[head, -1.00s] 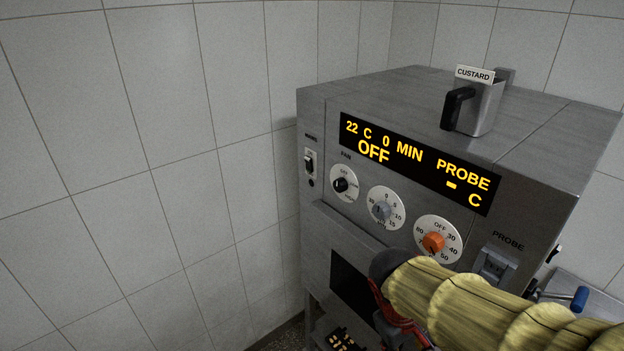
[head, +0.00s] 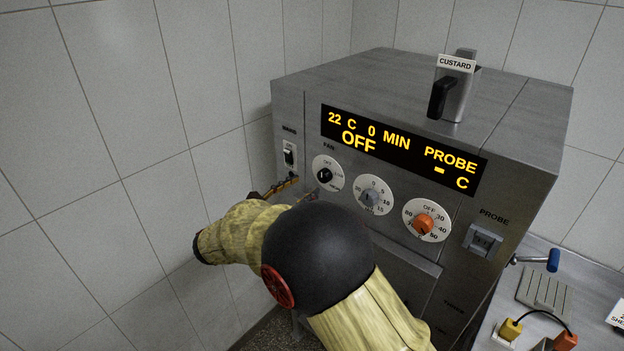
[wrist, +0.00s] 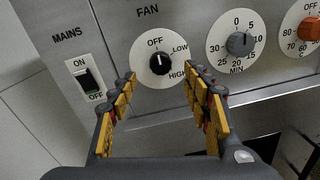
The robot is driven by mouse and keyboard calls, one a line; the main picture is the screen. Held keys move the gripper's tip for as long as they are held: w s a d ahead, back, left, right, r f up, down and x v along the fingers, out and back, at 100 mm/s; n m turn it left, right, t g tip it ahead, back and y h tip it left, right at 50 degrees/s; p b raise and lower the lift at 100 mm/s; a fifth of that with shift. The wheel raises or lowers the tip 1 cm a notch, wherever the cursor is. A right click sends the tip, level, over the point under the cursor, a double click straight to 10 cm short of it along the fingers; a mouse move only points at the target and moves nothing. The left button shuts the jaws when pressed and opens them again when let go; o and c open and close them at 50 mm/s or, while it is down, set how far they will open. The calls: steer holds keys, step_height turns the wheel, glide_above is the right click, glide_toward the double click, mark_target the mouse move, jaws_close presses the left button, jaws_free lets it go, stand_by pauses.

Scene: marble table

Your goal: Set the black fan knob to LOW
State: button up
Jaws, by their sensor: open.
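The black fan knob (wrist: 159,63) sits on a round white dial marked OFF, LOW and HIGH, under the FAN label. Its white pointer line points up towards OFF. In the head view the fan knob (head: 324,175) shows at the left of the dial row. My gripper (wrist: 161,77) is open and empty, its yellow-padded fingers pointing at the panel. One fingertip is at the left and one at the right of the fan dial's lower part, apart from the knob. In the head view my gripper (head: 299,190) is just below the fan dial, partly hidden by my arm.
The mains switch (wrist: 87,80) is left of the fan dial. The grey minute knob (wrist: 240,43) and orange temperature knob (head: 425,222) are to the right. The display (head: 400,150) reads OFF. A custard jug (head: 455,95) stands on top. A tiled wall is close on the left.

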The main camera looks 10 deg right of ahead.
mark_target(321, 177)
steer(key=x, duration=0.7)
steer(key=shift+c, duration=0.6)
steer(key=c, duration=1)
